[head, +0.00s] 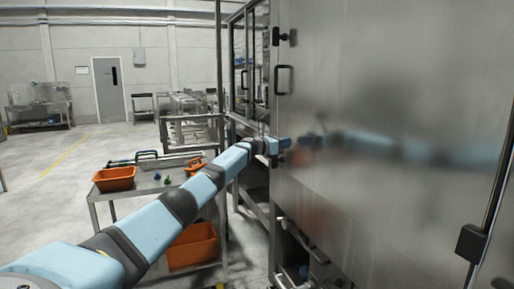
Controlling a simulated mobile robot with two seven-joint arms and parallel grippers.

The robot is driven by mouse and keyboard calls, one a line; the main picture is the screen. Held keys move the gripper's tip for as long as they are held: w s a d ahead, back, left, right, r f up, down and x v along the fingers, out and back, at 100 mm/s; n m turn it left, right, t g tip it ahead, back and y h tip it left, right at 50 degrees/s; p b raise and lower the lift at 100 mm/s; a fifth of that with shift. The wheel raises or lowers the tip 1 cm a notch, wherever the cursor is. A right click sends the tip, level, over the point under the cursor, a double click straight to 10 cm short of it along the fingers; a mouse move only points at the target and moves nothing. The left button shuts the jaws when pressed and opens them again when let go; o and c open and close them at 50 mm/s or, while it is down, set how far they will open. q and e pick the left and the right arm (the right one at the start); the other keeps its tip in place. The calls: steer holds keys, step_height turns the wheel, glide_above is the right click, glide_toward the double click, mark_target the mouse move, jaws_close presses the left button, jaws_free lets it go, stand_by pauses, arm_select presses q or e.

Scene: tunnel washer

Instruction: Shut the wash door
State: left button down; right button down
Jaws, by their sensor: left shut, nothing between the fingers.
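The wash door is the large, shiny steel panel (390,110) filling the right half of the head view. A black handle (283,80) is fixed near its left edge, with a small black fitting (279,37) above it. My left arm reaches in from the lower left. My left gripper (284,145) is shut and empty, at the panel's left edge below the handle. I cannot tell whether it touches the panel. The arm is mirrored in the steel. How far the door stands open is not clear. My right gripper is out of view.
A steel cart (143,188) with an orange tray (114,179) on top and an orange bin (192,246) below stands under and left of my arm. Steel racks (190,130) stand behind it. A black block (471,243) sits at the panel's right edge. Open floor lies left.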

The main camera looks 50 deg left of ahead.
arm_select(q)
steer(key=a+v, duration=0.2)
steer(key=v, duration=1)
steer(key=shift+w+f+p, duration=0.15)
steer(key=shift+f+p, duration=0.1)
steer(key=shift+p, duration=0.05)
